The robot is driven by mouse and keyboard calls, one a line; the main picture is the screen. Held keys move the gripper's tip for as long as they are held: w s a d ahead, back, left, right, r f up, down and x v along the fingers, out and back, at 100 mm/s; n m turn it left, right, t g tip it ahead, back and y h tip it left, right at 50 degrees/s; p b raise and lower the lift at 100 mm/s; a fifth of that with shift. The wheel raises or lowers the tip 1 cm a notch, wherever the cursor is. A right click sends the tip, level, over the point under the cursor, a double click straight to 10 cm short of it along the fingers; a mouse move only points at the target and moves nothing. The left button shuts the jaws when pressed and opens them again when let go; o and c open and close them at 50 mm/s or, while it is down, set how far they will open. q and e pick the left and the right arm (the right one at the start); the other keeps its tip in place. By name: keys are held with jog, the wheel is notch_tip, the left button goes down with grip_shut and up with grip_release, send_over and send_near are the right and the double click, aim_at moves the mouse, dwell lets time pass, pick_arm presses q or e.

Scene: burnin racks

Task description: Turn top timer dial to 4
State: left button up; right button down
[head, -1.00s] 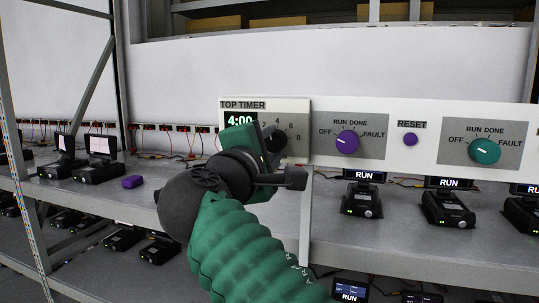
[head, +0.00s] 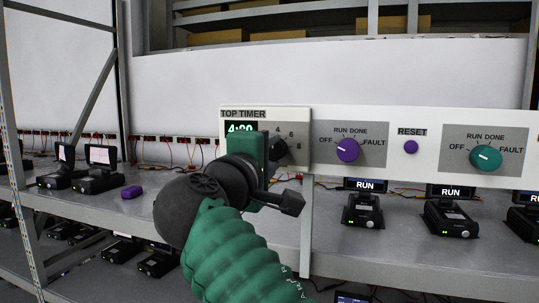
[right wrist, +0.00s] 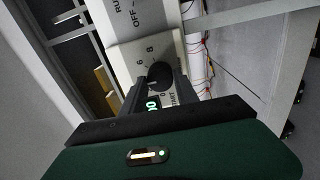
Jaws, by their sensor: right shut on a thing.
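The top timer panel (head: 299,122) is a white and grey box labelled TOP TIMER with a green-lit display (head: 241,127). The display is partly covered by my gripper and seems to read 4:20. Its black dial (head: 280,147) sits beside the printed numbers 4, 6 and 8. My right gripper (head: 272,150) is shut on the dial, coming from the lower left. In the right wrist view the dial (right wrist: 160,75) sits between the fingertips, with a pale pointer mark on its face. In the head view the pointer is hidden. My left gripper is not in view.
On the same rail are a purple knob (head: 347,149), a purple RESET button (head: 411,147) and a teal knob (head: 486,157). Black devices with RUN screens (head: 363,206) stand on the shelf below. A purple block (head: 132,192) lies on the left shelf.

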jog(key=c, duration=1.1)
grip_release()
jog(key=shift+f, duration=0.2)
jog(key=shift+o, duration=0.9)
jog(key=shift+w, duration=0.2)
jog(key=shift+a, duration=0.1)
jog(key=b+v, duration=0.5)
jog(key=v, duration=1.1)
jog(key=shift+s+f, duration=0.15)
jog(key=shift+s, duration=0.2)
jog(key=shift+a, duration=0.15)
